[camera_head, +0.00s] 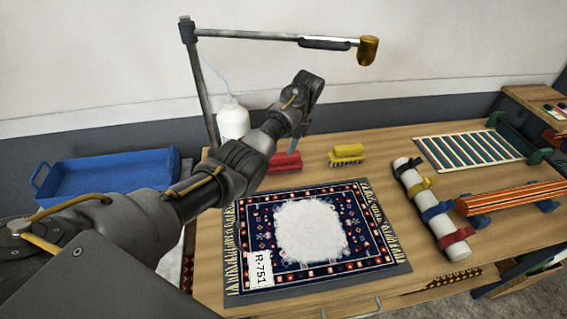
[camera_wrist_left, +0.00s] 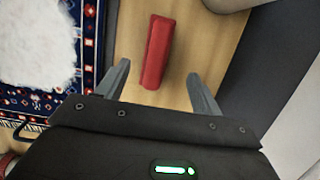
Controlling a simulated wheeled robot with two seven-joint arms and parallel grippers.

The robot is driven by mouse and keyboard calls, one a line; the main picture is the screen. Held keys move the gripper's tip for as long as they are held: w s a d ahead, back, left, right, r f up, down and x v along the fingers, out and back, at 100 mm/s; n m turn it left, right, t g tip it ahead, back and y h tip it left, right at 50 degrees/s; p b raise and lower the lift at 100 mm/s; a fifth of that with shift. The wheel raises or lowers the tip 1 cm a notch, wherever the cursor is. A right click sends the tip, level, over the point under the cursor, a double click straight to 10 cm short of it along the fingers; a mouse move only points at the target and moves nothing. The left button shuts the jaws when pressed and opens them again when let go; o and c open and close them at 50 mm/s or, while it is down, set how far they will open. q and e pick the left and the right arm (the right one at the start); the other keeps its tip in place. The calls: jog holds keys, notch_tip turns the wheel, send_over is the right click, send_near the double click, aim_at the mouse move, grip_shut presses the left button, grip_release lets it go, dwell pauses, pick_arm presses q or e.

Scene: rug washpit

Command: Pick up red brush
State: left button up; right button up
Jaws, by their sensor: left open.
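The red brush (camera_head: 287,163) lies on the wooden table behind the rug, partly hidden by my left arm in the head view. In the left wrist view the red brush (camera_wrist_left: 157,52) lies lengthwise, its near end between the fingertips. My left gripper (camera_head: 305,108) is above the table near the brush. In the left wrist view my left gripper (camera_wrist_left: 160,82) is open, its fingers on either side of the brush's near end, with gaps on both sides. I cannot tell the height above it. My right gripper is not in view.
A yellow brush (camera_head: 347,153) stands right of the red one. A white bottle (camera_head: 232,120) is behind my arm, near a lamp-like post (camera_head: 203,95). A patterned rug (camera_head: 258,225) with white foam lies in front. A blue tray (camera_head: 110,172) is left, a strapped white roll (camera_head: 423,205) right.

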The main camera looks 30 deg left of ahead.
aim_at(283, 162)
pick_arm(q)
jog(key=shift+d+b+x, duration=0.2)
jog(key=shift+b+x, duration=0.3)
jog(key=shift+x, duration=0.55)
jog(key=x, duration=0.3)
jog(key=shift+w+d, duration=0.1)
jog(key=shift+w, duration=0.25)
jog(key=shift+p, duration=0.3)
jog(key=shift+s+f, duration=0.15)
jog(key=shift+s, duration=0.1)
jog(key=p+x, duration=0.1)
jog(key=x, duration=0.2)
jog(key=shift+s+f+p, duration=0.2)
jog(key=shift+f+p, duration=0.1)
jog(key=shift+p, duration=0.1)
jog(key=shift+s+a+f, duration=0.1)
jog(key=shift+a+f, duration=0.15)
jog(key=shift+f, duration=0.3)
jog(key=c, duration=1.2)
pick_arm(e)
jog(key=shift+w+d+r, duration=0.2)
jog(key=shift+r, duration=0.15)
